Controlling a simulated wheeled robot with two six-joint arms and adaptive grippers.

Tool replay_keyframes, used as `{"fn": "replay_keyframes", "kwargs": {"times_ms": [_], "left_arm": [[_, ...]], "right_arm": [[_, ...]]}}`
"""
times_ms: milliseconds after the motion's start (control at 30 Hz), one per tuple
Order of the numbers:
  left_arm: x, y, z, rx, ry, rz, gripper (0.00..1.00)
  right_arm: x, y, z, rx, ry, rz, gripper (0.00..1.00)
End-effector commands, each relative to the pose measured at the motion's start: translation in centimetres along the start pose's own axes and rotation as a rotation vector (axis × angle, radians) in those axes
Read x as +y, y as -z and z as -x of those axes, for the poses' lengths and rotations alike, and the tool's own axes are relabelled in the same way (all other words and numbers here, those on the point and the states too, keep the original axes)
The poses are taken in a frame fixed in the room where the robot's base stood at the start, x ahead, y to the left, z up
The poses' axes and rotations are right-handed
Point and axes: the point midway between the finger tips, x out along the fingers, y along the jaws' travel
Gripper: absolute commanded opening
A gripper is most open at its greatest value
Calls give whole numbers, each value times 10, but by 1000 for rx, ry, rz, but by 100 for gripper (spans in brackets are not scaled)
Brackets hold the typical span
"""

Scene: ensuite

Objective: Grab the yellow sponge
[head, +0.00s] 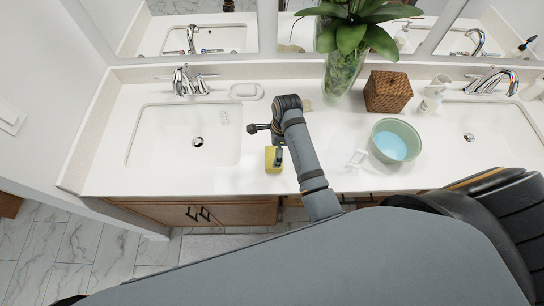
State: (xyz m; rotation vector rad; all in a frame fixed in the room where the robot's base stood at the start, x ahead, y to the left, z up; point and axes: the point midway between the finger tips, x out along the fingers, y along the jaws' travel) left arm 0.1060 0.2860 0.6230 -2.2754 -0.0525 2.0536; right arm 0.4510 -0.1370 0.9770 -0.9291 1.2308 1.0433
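The yellow sponge (270,160) lies on the white counter near its front edge, just right of the left sink. My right gripper (265,145) is at the sponge, at the end of the grey forearm. Its dark fingers look spread apart, one to the upper left of the sponge and one over the sponge's right part. The finger hides some of the sponge. I cannot tell whether it touches the sponge. My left gripper is not in view.
The left sink (150,150) is beside the gripper. A green bowl (415,137), a wicker box (388,92) and a glass vase with a plant (342,75) stand to the right. A white soap dish (246,91) sits behind. My arm covers much of the lower view.

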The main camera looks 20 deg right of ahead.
Motion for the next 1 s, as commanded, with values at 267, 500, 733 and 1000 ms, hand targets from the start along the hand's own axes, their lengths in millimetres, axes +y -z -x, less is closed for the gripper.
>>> {"fn": "replay_keyframes", "kwargs": {"times_ms": [267,500,733,1000], "left_arm": [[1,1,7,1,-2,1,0],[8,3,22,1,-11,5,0],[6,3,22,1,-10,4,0],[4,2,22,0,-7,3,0]], "right_arm": [[1,0,-14,1,-1,-1,100],[2,-2,-52,1,-1,-1,100],[2,-2,-61,0,2,-1,100],[2,-2,-61,0,2,-1,73]]}}
